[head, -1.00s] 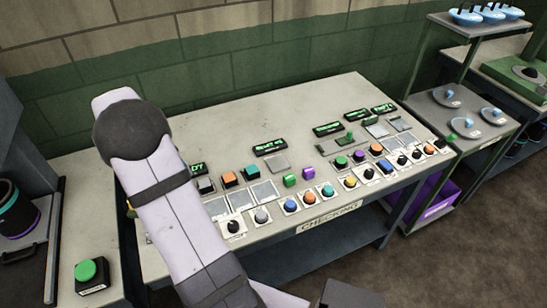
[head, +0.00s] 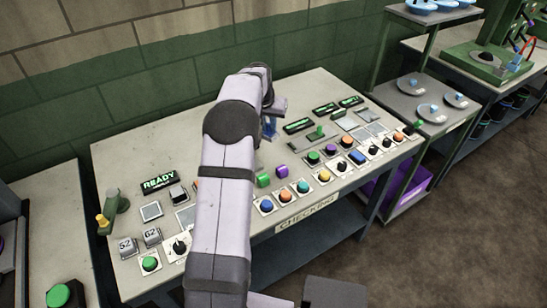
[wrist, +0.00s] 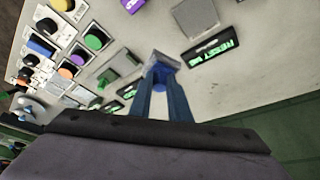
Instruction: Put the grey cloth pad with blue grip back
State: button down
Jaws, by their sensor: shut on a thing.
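My gripper (wrist: 160,98) shows in the wrist view, its two blue fingers close together. It is shut on the grey cloth pad (wrist: 164,60), whose blue grip (wrist: 159,86) shows between the fingers. The pad is over the checking bench, among the buttons and lit displays; I cannot tell its height. In the head view my gripper (head: 269,128) is over the middle of the bench, and my arm hides part of the bench; the pad cannot be made out clearly there.
The checking bench (head: 125,160) carries several coloured buttons, square plates and lit displays, including one (wrist: 214,46) by the fingers. At right a green cart (head: 400,100) holds round dishes (head: 432,113) with small blue things. The back of the bench is clear.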

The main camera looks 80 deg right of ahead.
jog(key=shift+s+d, duration=0.35)
jog(key=shift+s, duration=0.35)
jog(key=shift+f+p, duration=1.8)
jog(key=shift+f, duration=3.15)
jog(key=shift+f, duration=0.2)
jog(key=c, duration=1.7)
grip_release()
jog(key=shift+r, duration=0.1)
jog(key=shift+o, duration=0.2)
